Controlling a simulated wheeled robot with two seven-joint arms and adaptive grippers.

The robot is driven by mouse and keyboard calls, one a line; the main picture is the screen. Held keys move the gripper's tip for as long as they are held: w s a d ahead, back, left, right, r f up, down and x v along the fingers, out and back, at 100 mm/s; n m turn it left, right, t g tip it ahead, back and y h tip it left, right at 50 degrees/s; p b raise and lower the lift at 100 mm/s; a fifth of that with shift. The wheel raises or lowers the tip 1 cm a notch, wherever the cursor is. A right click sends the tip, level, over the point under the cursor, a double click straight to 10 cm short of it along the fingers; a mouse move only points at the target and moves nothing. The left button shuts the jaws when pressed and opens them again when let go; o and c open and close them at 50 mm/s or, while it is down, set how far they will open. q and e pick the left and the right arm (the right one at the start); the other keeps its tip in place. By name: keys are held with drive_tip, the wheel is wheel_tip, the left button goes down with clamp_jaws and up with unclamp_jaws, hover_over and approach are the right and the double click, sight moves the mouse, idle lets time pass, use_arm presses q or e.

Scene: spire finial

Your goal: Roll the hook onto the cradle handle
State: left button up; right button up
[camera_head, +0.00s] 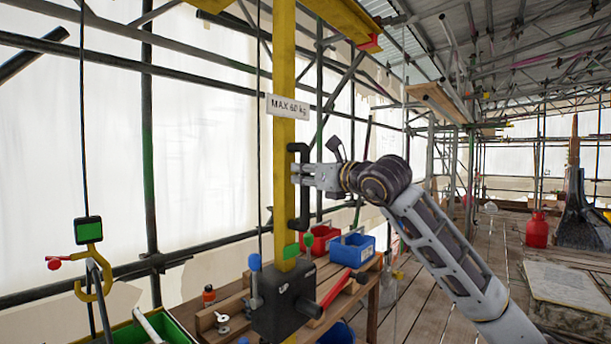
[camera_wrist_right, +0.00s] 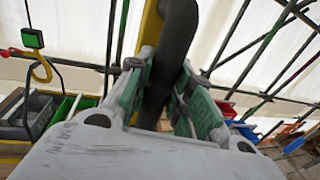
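The yellow hook (camera_head: 106,282) hangs from a cable at the left of the head view, below a green-faced box (camera_head: 88,230). It also shows at the left of the wrist view (camera_wrist_right: 44,73). A grey handle bar (camera_head: 103,312), apparently the cradle's, rises at the hook's opening; I cannot tell whether they touch. My right gripper (camera_head: 297,174) is at a black upright handle (camera_head: 304,210) on the yellow post. In the right wrist view its fingers (camera_wrist_right: 160,88) lie on both sides of the dark bar (camera_wrist_right: 172,45) and appear closed on it. My left gripper is out of view.
The yellow post (camera_head: 284,135) bears a "MAX 60 kg" sign (camera_head: 288,107) and a black lever box (camera_head: 284,305). A wooden bench behind holds red (camera_head: 320,240) and blue (camera_head: 350,251) bins. A green container (camera_head: 172,330) is at lower left. Scaffold tubes stand behind.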

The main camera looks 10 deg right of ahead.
drive_tip(key=o, duration=0.4)
drive_tip(key=shift+o, duration=0.2)
drive_tip(key=v, duration=1.2)
idle(0.5)
